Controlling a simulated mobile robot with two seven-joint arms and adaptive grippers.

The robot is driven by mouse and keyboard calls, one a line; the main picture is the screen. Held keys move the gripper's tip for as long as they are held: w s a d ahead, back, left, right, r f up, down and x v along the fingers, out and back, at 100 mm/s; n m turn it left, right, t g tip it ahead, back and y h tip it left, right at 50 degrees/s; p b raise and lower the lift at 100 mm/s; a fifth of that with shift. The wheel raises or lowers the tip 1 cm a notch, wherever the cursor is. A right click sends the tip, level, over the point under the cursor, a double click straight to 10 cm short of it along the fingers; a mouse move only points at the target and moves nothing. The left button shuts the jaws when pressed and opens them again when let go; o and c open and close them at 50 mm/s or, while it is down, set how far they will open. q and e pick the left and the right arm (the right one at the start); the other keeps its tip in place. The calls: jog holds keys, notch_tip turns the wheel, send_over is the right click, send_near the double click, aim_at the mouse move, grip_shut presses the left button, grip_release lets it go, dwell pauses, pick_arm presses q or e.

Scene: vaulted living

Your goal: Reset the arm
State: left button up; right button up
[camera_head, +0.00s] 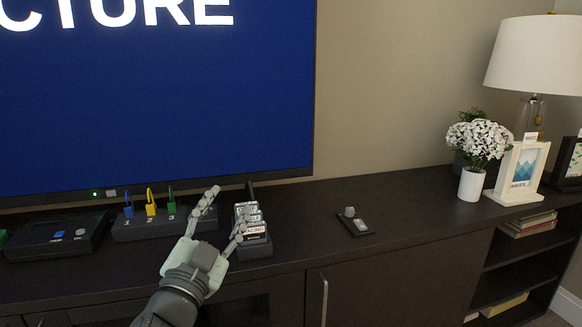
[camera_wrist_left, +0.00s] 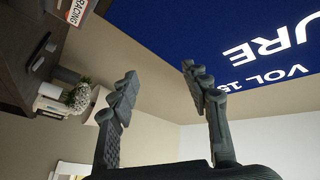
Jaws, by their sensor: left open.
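My left gripper (camera_head: 222,214) reaches in from the bottom in the head view, above the front of the dark cabinet (camera_head: 400,222). Its two fingers are spread and nothing is between them. In the left wrist view the open fingers (camera_wrist_left: 155,88) stand apart with the wall and the blue screen beyond. The right finger overlaps a small holder of labelled cartridges (camera_head: 254,228) in the head view; whether it touches them I cannot tell. One label reads "RACING", and it also shows in the wrist view (camera_wrist_left: 78,12). My right gripper is not seen.
A large blue screen (camera_head: 150,100) stands behind. A dark box (camera_head: 55,238) and a hub with blue, yellow and green plugs (camera_head: 150,226) are at left. A small tray (camera_head: 354,224), white flowers (camera_head: 478,140), frame (camera_head: 520,170) and lamp (camera_head: 538,55) are at right.

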pick_arm(q)
jog(key=s+a+f+n+g+y, duration=0.35)
jog(key=a+f, duration=0.25)
jog(key=f, duration=0.5)
jog(key=s+a+f+n+g+y, duration=0.35)
jog(key=a+f, duration=0.25)
jog(key=f, duration=0.4)
jog(key=s+a+f+n+g, duration=0.15)
jog(key=s+f+g, duration=0.35)
jog(key=s+f, duration=0.5)
jog(key=s+a+f+g, duration=0.2)
jog(key=s+f+g, duration=0.3)
jog(key=s, duration=0.8)
notch_tip(320, 180, down, 7)
jog(key=w+h+p, duration=0.1)
jog(key=p, duration=0.2)
jog(key=shift+d+f+g, duration=0.2)
jog(key=shift+g, duration=0.1)
pick_arm(e)
jog(key=s+a+x, duration=0.1)
jog(key=x, duration=0.6)
jog(key=shift+a+f+g, duration=0.2)
jog(key=shift+f+g, duration=0.1)
pick_arm(q)
jog(key=shift+c, duration=0.5)
pick_arm(e)
jog(key=shift+c, duration=0.4)
